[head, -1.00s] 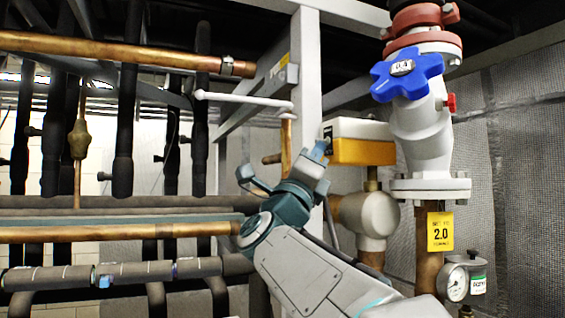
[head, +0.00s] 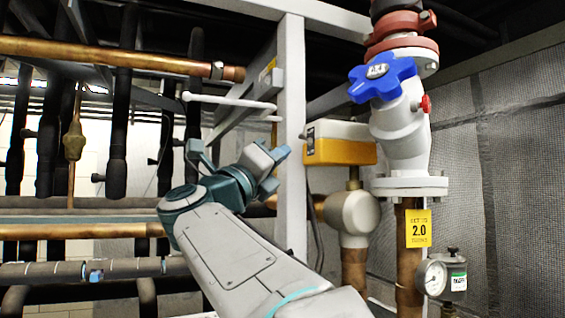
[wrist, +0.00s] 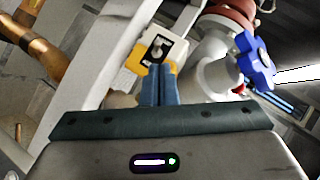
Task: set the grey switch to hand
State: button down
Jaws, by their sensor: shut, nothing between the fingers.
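My gripper (head: 281,154) is left of that face in the head view, with a visible gap to the box. In the wrist view the blue fingers (wrist: 159,84) are shut together and empty. Their tips appear just below the knob, overlapping the plate's lower edge; contact is not shown there.
A grey upright post (head: 293,110) stands just behind my gripper. A white valve body with a blue handwheel (head: 382,78) is right of the box. A gauge (head: 434,278) is at lower right. Copper and black pipes fill the left side.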

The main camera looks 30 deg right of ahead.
jog(key=shift+r+b+v, duration=0.1)
jog(key=shift+b+v, duration=0.3)
jog(key=shift+v, duration=0.65)
jog(key=shift+r+b+v, duration=0.15)
jog(key=shift+b+v, duration=0.2)
jog(key=shift+v, duration=0.75)
